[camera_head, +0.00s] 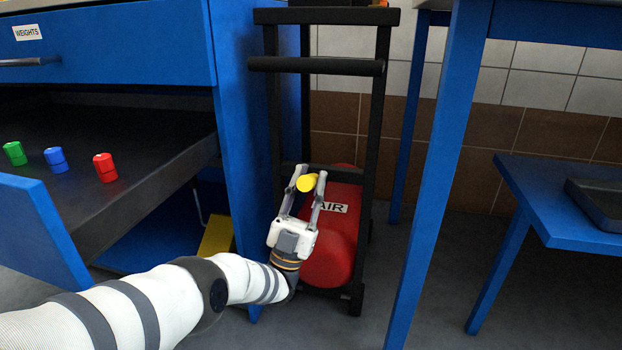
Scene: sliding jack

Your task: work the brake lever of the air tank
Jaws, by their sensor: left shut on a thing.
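The red air tank (330,240) stands on the floor in a black wheeled frame (383,100), with a white "AIR" label partly covered by my gripper. My left gripper (305,182) is in front of the tank's upper part, its two fingers pointing up and away. It is shut on a small yellow piece (306,183), which appears to be the end of the brake lever. The rest of the lever is hidden. My right gripper is not in view.
A blue cabinet (240,130) stands close on the left, with an open drawer (150,190) holding green, blue and red weights. A blue table leg (432,190) stands close on the right. A lower blue shelf (560,200) carries a dark tray. Grey floor shows between.

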